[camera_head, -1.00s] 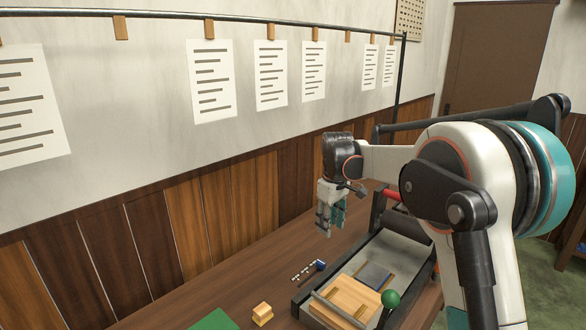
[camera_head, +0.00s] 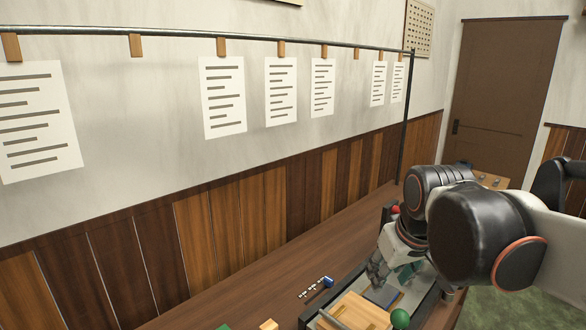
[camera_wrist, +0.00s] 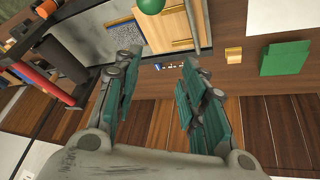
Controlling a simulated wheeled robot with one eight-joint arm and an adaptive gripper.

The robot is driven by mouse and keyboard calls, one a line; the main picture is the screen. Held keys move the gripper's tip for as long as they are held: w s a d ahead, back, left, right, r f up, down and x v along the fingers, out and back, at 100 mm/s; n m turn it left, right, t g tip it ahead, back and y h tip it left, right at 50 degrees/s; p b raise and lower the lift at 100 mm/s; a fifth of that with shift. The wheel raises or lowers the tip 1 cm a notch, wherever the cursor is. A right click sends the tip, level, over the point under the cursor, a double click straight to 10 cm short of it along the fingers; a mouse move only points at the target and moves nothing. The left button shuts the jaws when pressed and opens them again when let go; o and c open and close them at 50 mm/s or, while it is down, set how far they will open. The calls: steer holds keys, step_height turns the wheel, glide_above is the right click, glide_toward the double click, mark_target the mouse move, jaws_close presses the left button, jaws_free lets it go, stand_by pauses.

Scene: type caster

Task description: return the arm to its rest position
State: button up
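My gripper (camera_wrist: 158,75) shows in the wrist view with its two teal-padded fingers apart and nothing between them. In the head view my gripper (camera_head: 390,272) is partly hidden behind my dark wrist and arm links, at the right over the press-like machine. The arm is folded close to the camera at the right of the head view.
A machine with a wooden block (camera_head: 352,314) and a green knob (camera_head: 400,318) stands on the brown table (camera_head: 255,290). Small type pieces (camera_head: 316,287), a yellow block (camera_head: 268,325) and a green pad (camera_wrist: 285,58) lie nearby. Paper sheets (camera_head: 222,97) hang along the wall.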

steer(key=s+f+m+t, duration=0.1)
steer(key=s+f, duration=0.2)
steer(key=s, duration=0.3)
steer(key=s+d+f+m+t, duration=0.1)
steer(key=s+f, duration=0.2)
steer(key=s, duration=0.3)
steer(key=shift+s+d+m, duration=0.2)
steer(key=shift+s+m, duration=0.1)
steer(key=shift+s, duration=0.05)
